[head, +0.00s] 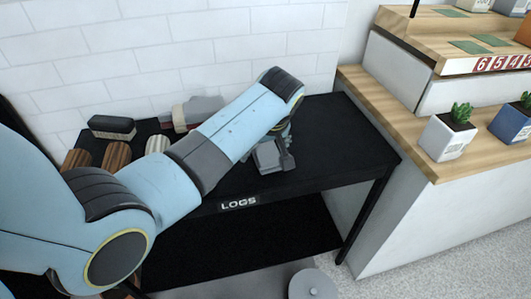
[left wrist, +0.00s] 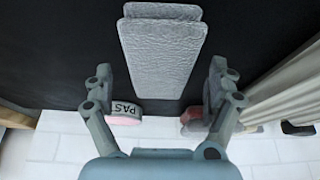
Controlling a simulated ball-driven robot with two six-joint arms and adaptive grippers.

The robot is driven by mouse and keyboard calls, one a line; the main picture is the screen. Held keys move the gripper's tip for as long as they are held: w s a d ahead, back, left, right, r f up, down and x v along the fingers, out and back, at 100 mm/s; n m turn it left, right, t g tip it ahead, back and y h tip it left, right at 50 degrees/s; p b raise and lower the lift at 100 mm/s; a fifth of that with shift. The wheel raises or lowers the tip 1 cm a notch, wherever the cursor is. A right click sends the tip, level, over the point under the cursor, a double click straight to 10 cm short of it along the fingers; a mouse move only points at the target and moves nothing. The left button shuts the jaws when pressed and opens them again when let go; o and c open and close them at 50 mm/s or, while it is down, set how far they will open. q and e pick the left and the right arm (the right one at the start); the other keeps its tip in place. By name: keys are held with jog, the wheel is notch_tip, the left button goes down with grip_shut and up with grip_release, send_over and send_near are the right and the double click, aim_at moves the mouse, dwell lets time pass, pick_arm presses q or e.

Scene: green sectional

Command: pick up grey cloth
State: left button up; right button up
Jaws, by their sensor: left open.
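The grey cloth (left wrist: 160,55) is a folded, textured rectangle lying flat on the black table. In the left wrist view it lies at the upper middle, between and beyond my gripper's fingers. In the head view a small grey patch of it (head: 266,157) shows beside my gripper, the rest hidden by the arm. My left gripper (head: 281,150) is low over the table there. It also shows in the left wrist view (left wrist: 161,92), its fingers spread wide on either side, with nothing between them gripped. My right gripper is not in view.
The black table (head: 335,140) marked "LOGS" stands against a white brick wall. A dark brush (head: 112,127) and brown logs (head: 117,156) lie at its left. A wooden counter (head: 399,123) with a potted plant (head: 447,136) rises at right. The table's right part is clear.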

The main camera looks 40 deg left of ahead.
pick_arm(q)
jog(key=shift+f, duration=0.25)
dwell(0.5)
jog(key=shift+s+r, duration=0.1)
jog(key=c, duration=1)
jog(key=shift+d, duration=0.1)
jog(key=shift+c, duration=0.8)
